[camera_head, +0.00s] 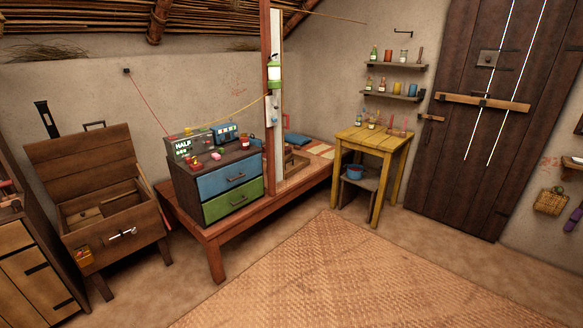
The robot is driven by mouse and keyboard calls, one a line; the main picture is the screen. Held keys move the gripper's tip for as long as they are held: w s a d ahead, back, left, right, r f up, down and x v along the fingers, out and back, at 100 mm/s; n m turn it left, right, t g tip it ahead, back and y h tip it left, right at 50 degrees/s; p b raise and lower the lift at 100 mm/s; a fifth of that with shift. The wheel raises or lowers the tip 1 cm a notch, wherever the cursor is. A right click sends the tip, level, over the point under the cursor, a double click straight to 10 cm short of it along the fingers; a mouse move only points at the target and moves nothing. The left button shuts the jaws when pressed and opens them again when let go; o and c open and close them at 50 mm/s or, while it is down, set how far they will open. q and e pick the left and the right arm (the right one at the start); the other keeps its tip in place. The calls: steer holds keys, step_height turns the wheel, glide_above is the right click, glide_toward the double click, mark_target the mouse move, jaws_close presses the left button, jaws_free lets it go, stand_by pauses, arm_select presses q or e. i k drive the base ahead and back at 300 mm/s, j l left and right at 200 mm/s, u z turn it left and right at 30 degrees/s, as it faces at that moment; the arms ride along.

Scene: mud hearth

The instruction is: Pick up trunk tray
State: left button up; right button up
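An open wooden trunk (127,228) stands on legs at the left, with its lid (82,160) raised and tilted back. Inside it is what looks like a wooden tray (84,215) with low walls or dividers, lying below the trunk's rim. The trunk's front wall hides part of the inside, so I cannot tell where the tray ends and the trunk begins. Neither of my grippers shows in the head view. Nothing is seen touching the tray.
A low red-brown platform (215,232) holding a blue and green drawer chest (228,180) stands right of the trunk. A wooden cabinet (38,275) stands close on its left. A yellow table (372,142) is farther right. A woven mat (350,270) covers open floor in front.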

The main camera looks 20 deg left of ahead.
mark_target(289, 164)
steer(key=u, duration=0.3)
steer(key=i, duration=4.8)
